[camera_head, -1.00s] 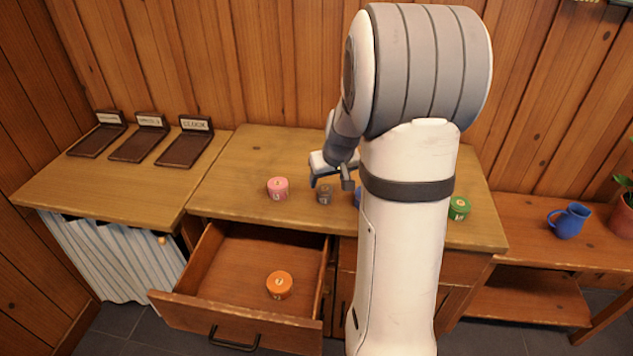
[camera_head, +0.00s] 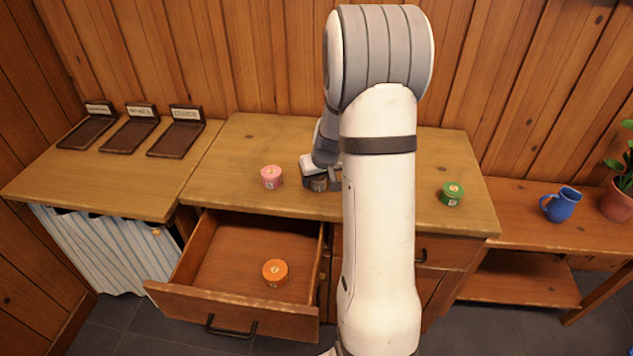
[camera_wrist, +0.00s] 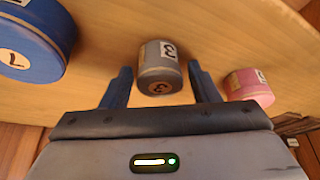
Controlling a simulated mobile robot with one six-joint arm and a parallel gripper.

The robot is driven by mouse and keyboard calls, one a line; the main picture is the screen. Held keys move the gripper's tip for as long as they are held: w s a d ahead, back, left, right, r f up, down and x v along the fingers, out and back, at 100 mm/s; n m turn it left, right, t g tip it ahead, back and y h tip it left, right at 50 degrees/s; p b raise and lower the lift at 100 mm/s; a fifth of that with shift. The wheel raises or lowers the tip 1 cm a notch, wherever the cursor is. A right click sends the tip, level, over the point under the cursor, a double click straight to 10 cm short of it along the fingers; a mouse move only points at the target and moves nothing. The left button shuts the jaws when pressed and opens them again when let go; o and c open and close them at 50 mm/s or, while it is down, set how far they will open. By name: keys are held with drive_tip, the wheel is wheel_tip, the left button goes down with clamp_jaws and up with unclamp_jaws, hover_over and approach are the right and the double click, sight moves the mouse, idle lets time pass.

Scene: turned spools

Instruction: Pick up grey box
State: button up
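The grey box (camera_wrist: 160,62) is a small round tub with a white label marked 3. In the wrist view it stands between the two fingers of my gripper (camera_wrist: 164,88), with a thin gap visible on each side. The fingers are apart and do not appear to touch it. In the head view the grey box (camera_head: 318,184) is partly hidden by my gripper (camera_head: 322,177), which is low at the tabletop.
A pink tub (camera_head: 271,177) stands close by on the left, and a blue tub (camera_wrist: 30,38) stands on the other side. A green tub (camera_head: 451,194) is further right. An open drawer (camera_head: 235,318) below holds an orange tub (camera_head: 275,272). Three dark labelled trays (camera_head: 128,136) lie left.

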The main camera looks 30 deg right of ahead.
drive_tip(key=c, duration=0.8)
